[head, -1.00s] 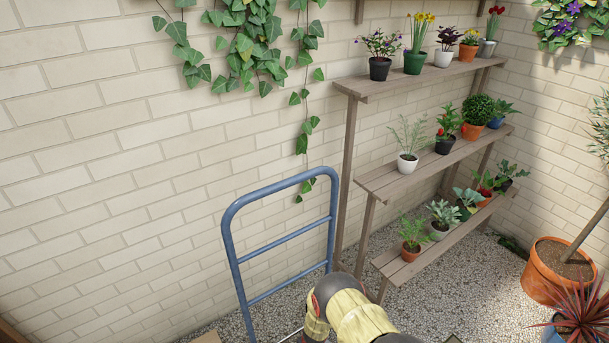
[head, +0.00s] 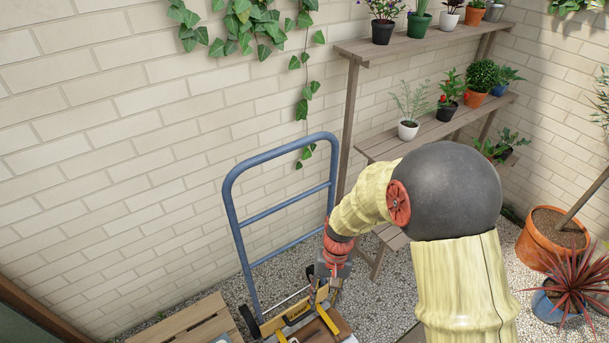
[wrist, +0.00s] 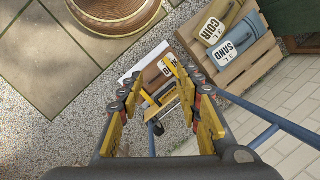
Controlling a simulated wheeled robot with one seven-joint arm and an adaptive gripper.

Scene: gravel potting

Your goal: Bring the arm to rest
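My gripper (head: 328,290) hangs at the end of my bent arm, low in the head view, in front of the blue hand truck (head: 230,215). In the wrist view my gripper (wrist: 160,88) has its yellow-padded fingers spread apart, with nothing held between them. Beyond the fingers are the hand truck's low part and a brown bag (wrist: 155,72) with a partly hidden white label. How far the fingertips are from these is hard to tell.
A wooden pallet (head: 185,325) stands left of the hand truck; the wrist view shows bags marked COIR (wrist: 212,28) and SAND (wrist: 232,48) on one. A plant shelf (head: 425,42) stands behind my arm. A large terracotta pot (head: 540,240) is at right.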

